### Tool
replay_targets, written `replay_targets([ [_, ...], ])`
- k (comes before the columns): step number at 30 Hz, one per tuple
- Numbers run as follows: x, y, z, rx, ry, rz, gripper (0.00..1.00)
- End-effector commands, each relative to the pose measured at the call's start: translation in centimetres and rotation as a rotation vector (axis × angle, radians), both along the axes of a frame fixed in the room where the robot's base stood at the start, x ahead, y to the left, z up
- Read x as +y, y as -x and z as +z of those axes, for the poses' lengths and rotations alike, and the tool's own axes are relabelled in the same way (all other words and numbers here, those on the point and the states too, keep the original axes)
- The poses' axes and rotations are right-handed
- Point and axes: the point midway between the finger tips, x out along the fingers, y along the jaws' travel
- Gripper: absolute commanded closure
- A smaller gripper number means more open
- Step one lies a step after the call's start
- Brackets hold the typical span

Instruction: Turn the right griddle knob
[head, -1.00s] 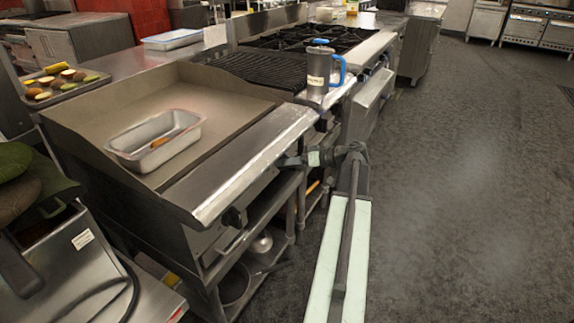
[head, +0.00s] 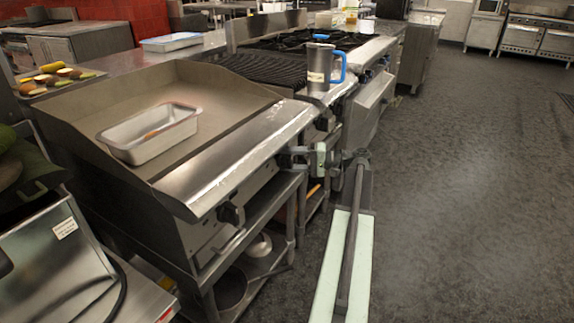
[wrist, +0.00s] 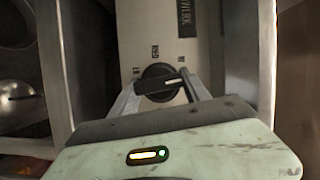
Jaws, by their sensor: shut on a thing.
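The griddle (head: 110,85) stands at left in the head view with a flat cooking plate and a sloping front ledge. My gripper (wrist: 160,86) is shut on the knob, one finger on each side. In the head view my gripper (head: 288,157) reaches the griddle front below the ledge's right end, and the right knob cannot be made out there. The left knob (head: 230,213) is free.
A metal pan (head: 150,135) rests on the griddle plate. A steel pitcher with a blue handle (head: 319,65) stands by the grill beyond. An open shelf (head: 262,262) holding pots is below the griddle. The floor (head: 460,200) at right is clear.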

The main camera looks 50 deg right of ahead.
Motion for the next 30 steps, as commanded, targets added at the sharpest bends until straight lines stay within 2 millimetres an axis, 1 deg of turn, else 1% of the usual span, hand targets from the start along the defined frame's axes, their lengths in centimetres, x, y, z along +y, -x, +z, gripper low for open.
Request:
replay_targets([
  [1, -0.02, 0.02, -0.4, 0.007, -0.023, 0.0, 0.86],
  [9, -0.02, 0.02, -0.25, 0.033, -0.126, 0.0, 0.86],
  [26, -0.04, -0.02, -0.08, 0.042, -0.158, -0.002, 0.86],
  [27, -0.04, -0.03, -0.08, 0.042, -0.158, -0.002, 0.43],
  [29, -0.04, -0.03, -0.08, 0.041, -0.157, -0.002, 0.26],
  [30, -0.03, -0.03, -0.08, 0.04, -0.158, -0.002, 0.24],
])
